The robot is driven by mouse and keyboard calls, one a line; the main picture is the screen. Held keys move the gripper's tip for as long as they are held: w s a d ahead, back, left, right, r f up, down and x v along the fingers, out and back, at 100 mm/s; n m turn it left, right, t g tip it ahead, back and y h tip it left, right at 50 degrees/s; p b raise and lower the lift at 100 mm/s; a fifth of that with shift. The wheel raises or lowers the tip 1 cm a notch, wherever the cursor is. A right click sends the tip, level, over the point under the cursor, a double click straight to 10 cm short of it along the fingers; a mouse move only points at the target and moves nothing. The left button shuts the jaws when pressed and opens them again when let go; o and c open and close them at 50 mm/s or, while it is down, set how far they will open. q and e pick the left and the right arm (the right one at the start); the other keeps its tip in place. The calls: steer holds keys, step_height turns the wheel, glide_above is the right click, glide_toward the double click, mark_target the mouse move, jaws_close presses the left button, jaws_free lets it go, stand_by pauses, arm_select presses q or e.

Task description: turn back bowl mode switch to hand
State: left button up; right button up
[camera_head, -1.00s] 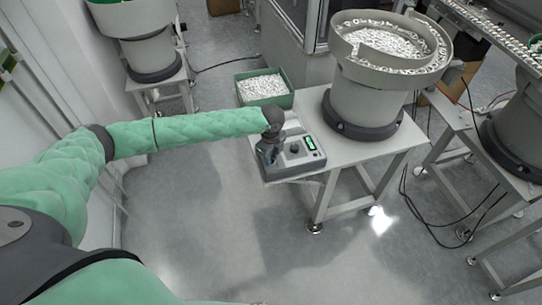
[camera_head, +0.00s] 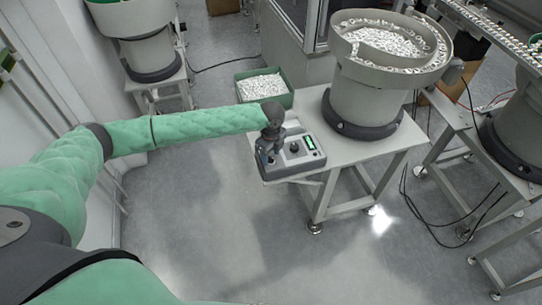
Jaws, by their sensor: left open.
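The control box (camera_head: 311,157) is a grey unit with a small green display and dark knobs, on the near left corner of the bowl's table. One dark knob (camera_head: 294,148) shows on its top face. A second dark knob, at the box's left end, is partly hidden by my left gripper (camera_head: 271,157). My left gripper points down at that left end, with its fingertips at or just above the panel. It is open; contact with a knob cannot be told. The panel labels are too small to read. My right gripper is not in view.
The back bowl feeder (camera_head: 362,104), full of white caps, stands on the same white table (camera_head: 330,150), right of the box. A green bin (camera_head: 290,99) of white parts is behind the box. Another feeder (camera_head: 525,125) stands at the right. The floor in front is clear.

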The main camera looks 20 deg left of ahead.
arm_select(q)
steer(key=shift+r+b, duration=1)
steer(key=shift+r, duration=2.4)
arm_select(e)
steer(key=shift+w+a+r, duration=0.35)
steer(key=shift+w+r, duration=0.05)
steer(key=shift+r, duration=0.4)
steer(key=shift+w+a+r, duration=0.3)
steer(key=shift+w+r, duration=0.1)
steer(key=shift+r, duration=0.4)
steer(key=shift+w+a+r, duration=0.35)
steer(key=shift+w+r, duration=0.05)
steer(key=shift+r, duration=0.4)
